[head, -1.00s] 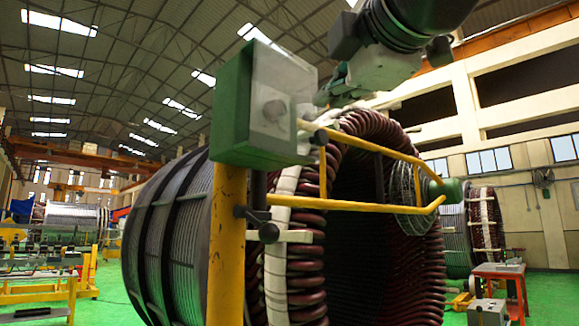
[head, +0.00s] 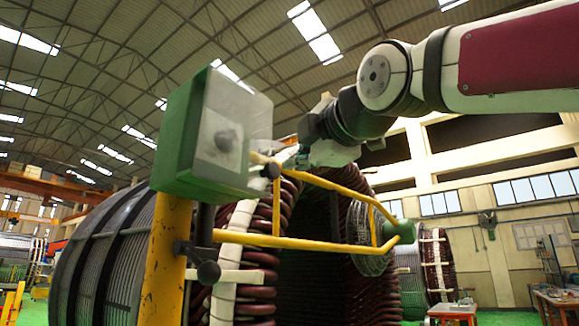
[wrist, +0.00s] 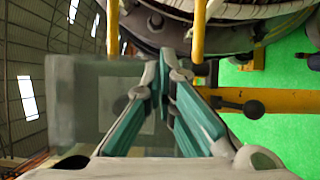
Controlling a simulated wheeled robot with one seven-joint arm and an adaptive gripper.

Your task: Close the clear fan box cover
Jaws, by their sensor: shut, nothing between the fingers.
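The green fan box (head: 176,138) stands on top of a yellow post, upper left of centre in the head view. Its clear cover (head: 244,112) is a see-through panel on the box's right side, with a round grey shape behind it. I cannot tell how far the cover stands from the box. My gripper (head: 289,160) is shut and empty, just right of the cover's lower edge, close to the yellow frame. In the wrist view the cover (wrist: 88,100) is a hazy panel left of and behind the teal fingers (wrist: 164,72); touching or apart cannot be told.
A yellow bar frame (head: 330,243) with dark knobs juts right from the post (head: 162,265), below my gripper. The large stator with dark red coils (head: 262,262) fills the space behind it. Open air lies above the box.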

